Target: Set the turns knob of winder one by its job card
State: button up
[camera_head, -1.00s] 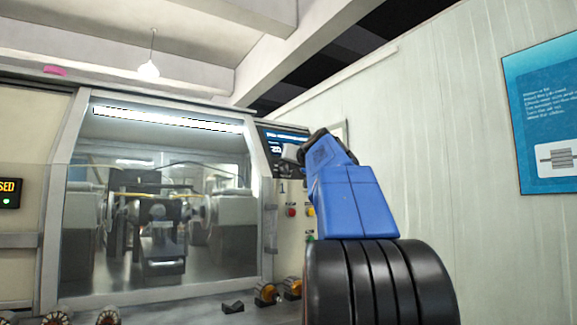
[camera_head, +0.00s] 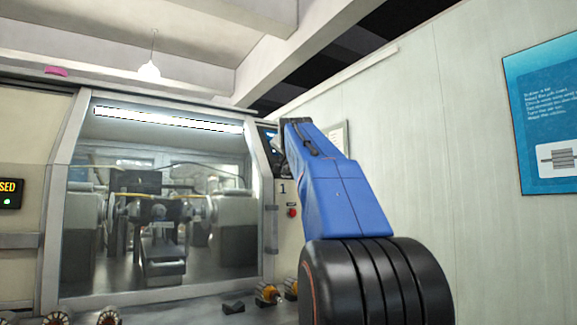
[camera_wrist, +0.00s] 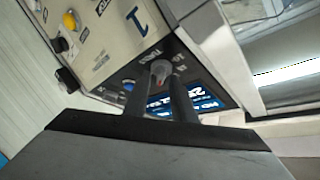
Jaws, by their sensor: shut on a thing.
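The turns knob (camera_wrist: 160,71) is a small grey knob with a reddish mark on the control panel of winder one (camera_wrist: 112,45). In the wrist view my gripper (camera_wrist: 162,88) is shut on it, with one dark finger on each side. A blue lit display (camera_wrist: 190,101) lies just behind the fingers and is partly hidden by them. Its text is rotated and I cannot read it fully. In the head view my blue arm covers the knob and most of the display. The winder's panel with the numeral 1 (camera_head: 283,189) shows left of the arm.
Yellow (camera_wrist: 70,20) and black buttons sit on the panel near the knob. A red button (camera_head: 292,212) shows in the head view. The winder's glass front (camera_head: 160,200) is left of my arm. A framed sheet (camera_head: 338,139) and blue poster (camera_head: 545,115) hang on the right wall.

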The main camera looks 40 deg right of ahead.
jog(key=shift+w+m+g, duration=0.1)
jog(key=shift+m+g, duration=1.15)
jog(key=shift+m, duration=0.8)
jog(key=shift+w+m+g, duration=0.1)
jog(key=shift+m+g, duration=1.15)
jog(key=shift+m, duration=0.8)
jog(key=o, duration=0.7)
jog(key=shift+s+a+r, duration=0.1)
jog(key=shift+a, duration=0.05)
jog(key=v, duration=1.7)
jog(key=shift+r, duration=0.15)
